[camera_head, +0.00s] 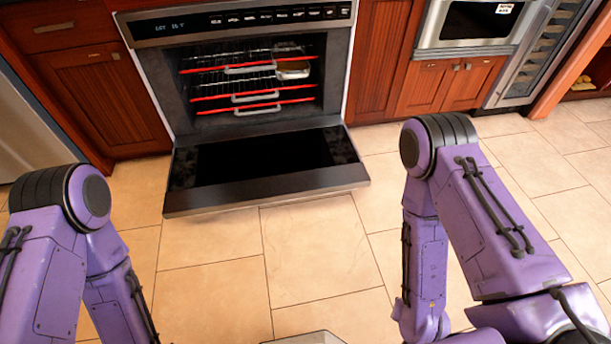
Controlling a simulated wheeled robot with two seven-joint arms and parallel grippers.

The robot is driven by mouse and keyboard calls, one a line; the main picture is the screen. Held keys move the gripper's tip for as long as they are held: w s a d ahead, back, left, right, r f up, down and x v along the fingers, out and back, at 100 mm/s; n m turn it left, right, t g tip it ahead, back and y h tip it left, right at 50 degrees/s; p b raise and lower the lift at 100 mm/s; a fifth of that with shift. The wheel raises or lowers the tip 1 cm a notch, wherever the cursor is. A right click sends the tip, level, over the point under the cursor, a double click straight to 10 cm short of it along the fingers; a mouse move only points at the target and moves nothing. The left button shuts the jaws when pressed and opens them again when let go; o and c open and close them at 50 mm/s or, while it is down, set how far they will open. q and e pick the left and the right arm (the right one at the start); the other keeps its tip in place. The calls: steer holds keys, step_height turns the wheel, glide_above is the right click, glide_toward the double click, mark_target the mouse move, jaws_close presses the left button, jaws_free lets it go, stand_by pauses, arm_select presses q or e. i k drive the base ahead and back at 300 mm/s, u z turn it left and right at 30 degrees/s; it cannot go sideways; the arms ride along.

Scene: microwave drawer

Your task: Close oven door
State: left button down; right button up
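The oven (240,22) stands straight ahead in the head view, with its control panel lit at the top. Its door (262,168) is folded down flat, hinged at the bottom, and reaches out over the floor toward me. The door's near edge (268,193) is a grey metal strip. Inside the oven cavity, wire racks (250,97) with red front edges hold a small pan (293,69) at the upper right. My purple arms come in at left and right, both short of the door. Both grippers lie outside the picture.
Wooden cabinets (108,98) flank the oven on the left, and more cabinets (450,87) stand on the right below a microwave (477,23). A stainless appliance (30,125) is at the far left. The tiled floor (315,250) before the door is clear.

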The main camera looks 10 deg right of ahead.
mark_target(199, 160)
steer(key=z, duration=1)
steer(key=i, duration=0.55)
steer(key=u, duration=1.45)
